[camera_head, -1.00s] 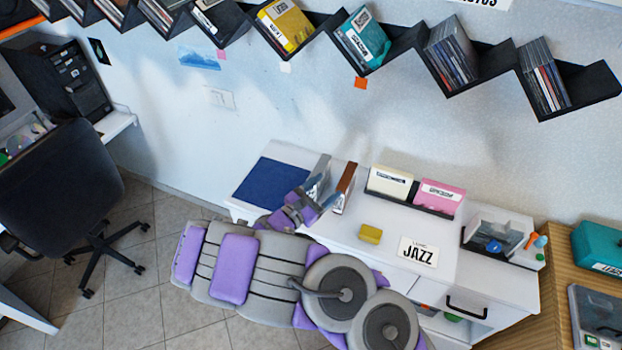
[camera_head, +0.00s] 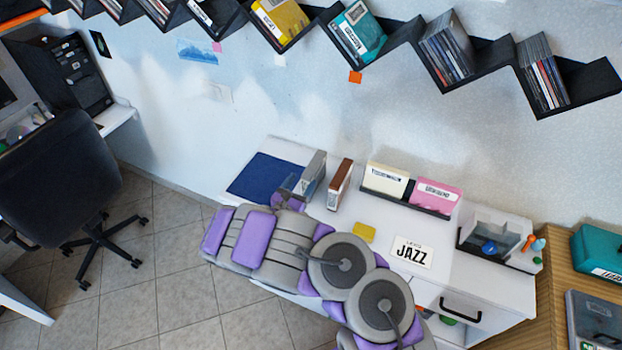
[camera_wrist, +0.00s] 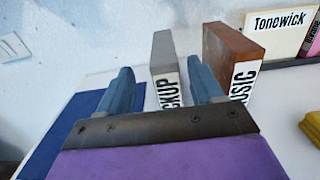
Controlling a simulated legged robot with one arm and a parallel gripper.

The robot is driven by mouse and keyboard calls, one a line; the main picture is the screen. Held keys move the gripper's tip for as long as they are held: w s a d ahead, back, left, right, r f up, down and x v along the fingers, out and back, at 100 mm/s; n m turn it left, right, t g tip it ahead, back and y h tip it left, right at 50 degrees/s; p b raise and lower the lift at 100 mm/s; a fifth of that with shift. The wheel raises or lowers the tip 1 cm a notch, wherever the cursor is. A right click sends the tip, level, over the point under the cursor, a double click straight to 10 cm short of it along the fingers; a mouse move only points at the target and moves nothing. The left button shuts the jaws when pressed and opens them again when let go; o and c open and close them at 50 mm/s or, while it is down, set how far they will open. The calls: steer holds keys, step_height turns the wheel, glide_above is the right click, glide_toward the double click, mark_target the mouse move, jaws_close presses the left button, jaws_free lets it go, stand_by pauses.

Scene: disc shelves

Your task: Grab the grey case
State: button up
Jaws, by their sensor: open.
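The grey case (camera_head: 314,172) stands upright on the white desk, beside a brown case (camera_head: 341,180). In the wrist view the grey case (camera_wrist: 163,52) shows between my two blue-grey fingers, with a white label ending in "KUP" on its near side. Its lower part is hidden by my gripper. My gripper (camera_wrist: 162,78) is open, with one finger on each side of the grey case's outline; I cannot tell whether they touch it. The right finger lies between it and the brown case (camera_wrist: 232,45). In the head view my gripper (camera_head: 291,188) is partly hidden behind my arm.
A dark blue mat (camera_head: 262,178) lies left of the case. A black holder with cream (camera_head: 386,180) and pink (camera_head: 438,194) cases stands to the right. A yellow block (camera_head: 364,232) and a JAZZ card (camera_head: 411,251) lie in front. Disc shelves (camera_head: 495,62) hang above.

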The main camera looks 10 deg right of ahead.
mark_target(313, 168)
steer(key=w+d, duration=0.1)
steer(key=d, duration=0.1)
steer(key=shift+w+d, duration=0.35)
steer(key=shift+d, duration=0.05)
steer(key=w, duration=0.1)
steer(key=w+b, duration=0.1)
steer(key=w, duration=0.1)
steer(key=shift+w+d+f, duration=0.15)
steer(key=shift+f, duration=0.05)
steer(key=shift+w+d+r, duration=0.1)
steer(key=shift+w+d, duration=0.2)
steer(key=shift+d, duration=0.9)
steer(key=shift+c, duration=1.3)
steer(key=shift+a, duration=0.6)
steer(key=c, duration=0.3)
steer(key=shift+a, duration=0.25)
steer(key=c, duration=0.3)
steer(key=shift+d, duration=0.7)
jaws_close()
